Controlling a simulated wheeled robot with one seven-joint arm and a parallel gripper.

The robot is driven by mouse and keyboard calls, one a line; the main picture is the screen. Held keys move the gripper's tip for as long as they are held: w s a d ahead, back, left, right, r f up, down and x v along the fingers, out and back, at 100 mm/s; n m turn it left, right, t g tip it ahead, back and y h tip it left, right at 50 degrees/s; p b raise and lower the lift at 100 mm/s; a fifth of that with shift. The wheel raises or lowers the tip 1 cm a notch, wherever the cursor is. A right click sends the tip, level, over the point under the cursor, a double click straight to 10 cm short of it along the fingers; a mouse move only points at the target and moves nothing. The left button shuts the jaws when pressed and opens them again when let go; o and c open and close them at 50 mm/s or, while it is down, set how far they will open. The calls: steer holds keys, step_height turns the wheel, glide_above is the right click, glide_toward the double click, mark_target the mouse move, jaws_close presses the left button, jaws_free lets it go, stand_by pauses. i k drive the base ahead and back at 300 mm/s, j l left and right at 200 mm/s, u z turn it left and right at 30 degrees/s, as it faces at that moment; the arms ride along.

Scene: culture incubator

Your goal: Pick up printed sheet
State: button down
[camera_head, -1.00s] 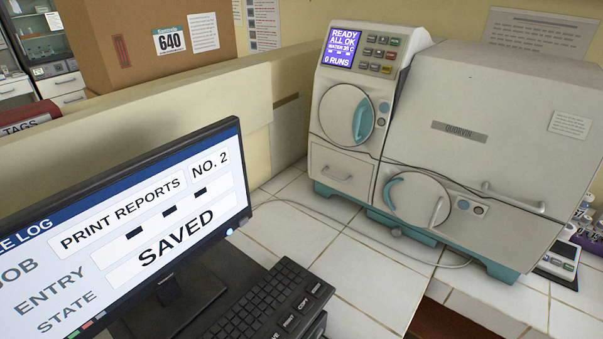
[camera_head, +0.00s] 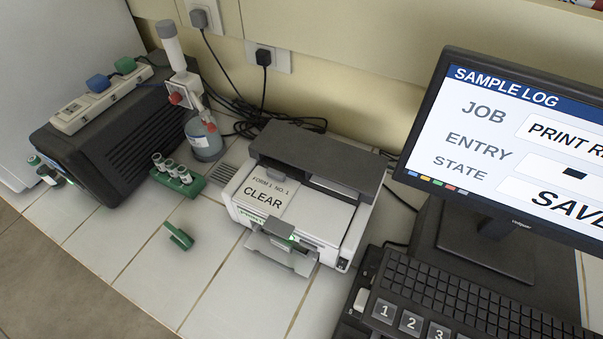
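A printed sheet (camera_head: 268,193) lies on top of the small white and grey printer (camera_head: 325,215) in the middle of the head view. It reads "FORM 1 NO. 1" and "CLEAR". It sits on the left part of the printer's top, in front of the dark raised rear section. A grey tray (camera_head: 282,255) juts from the printer's front. A small green and white item shows at the tray; I cannot tell whether it is paper. My gripper is not in view.
The monitor (camera_head: 470,110) and keyboard (camera_head: 440,300) stand right of the printer. The tiles in front of the printer are clear.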

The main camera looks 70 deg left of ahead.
mark_target(269, 190)
steer(key=u, duration=1.2)
